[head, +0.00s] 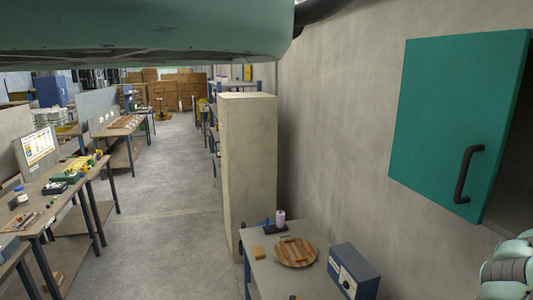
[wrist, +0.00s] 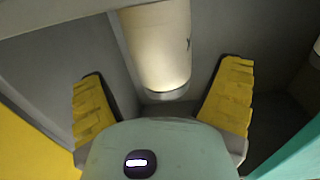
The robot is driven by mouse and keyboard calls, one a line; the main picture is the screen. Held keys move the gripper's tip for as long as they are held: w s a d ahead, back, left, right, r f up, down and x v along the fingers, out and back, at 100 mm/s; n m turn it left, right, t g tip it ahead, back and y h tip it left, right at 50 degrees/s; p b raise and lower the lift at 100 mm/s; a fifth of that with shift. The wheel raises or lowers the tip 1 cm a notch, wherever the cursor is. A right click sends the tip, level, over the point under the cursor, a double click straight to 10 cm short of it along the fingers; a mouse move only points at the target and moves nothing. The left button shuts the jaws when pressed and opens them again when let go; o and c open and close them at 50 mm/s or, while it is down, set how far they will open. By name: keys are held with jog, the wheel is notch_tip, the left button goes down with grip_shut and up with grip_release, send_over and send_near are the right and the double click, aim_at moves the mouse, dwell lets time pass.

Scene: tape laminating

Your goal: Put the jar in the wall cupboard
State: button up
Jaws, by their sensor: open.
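The wall cupboard's teal door (head: 455,125), with a dark bar handle, stands open at the right of the head view. Its dark interior (head: 516,170) shows only in part. In the wrist view a pale cream cylinder with a grey band at its near end, which looks like the jar (wrist: 158,45), is between grey panels. My gripper (wrist: 165,70) is open, with its yellow-padded fingers on either side of the jar. Gaps show between the jar and both fingers. The jar's far end is cut off by the frame. My gripper is not visible in the head view.
A workbench (head: 262,278) below the cupboard holds a round wooden board (head: 295,252), a blue box (head: 353,272) and a pink spool (head: 280,217). A tall beige cabinet (head: 248,165) stands behind it. A teal edge (wrist: 295,155) is close by in the wrist view. The aisle floor (head: 165,220) is clear.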

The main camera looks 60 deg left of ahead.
jog(key=v, duration=0.8)
jog(key=shift+a+b, duration=0.15)
jog(key=shift+b, duration=0.25)
jog(key=shift+s, duration=0.1)
jog(key=shift+r, duration=0.1)
